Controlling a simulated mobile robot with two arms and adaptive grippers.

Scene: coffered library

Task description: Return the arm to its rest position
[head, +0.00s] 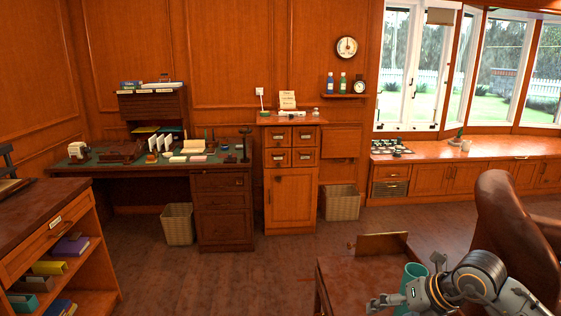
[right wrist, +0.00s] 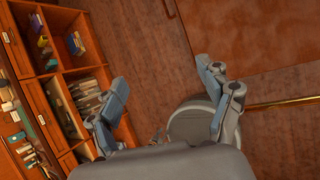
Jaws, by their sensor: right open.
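My right gripper (right wrist: 165,88) is open in the right wrist view, its two fingers spread wide with nothing between them. Floor shows beyond the fingers. In the head view my right arm (head: 470,280) reaches in at the lower right, over a small wooden table. My left gripper is not in view.
The small table (head: 345,280) has a raised wooden panel (head: 382,244) at its back. A brown leather chair (head: 510,235) stands close at the right. A bookshelf (head: 60,235) is at the left. A desk (head: 110,170) and a cabinet (head: 290,200) line the back wall. The middle floor (head: 220,275) is clear.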

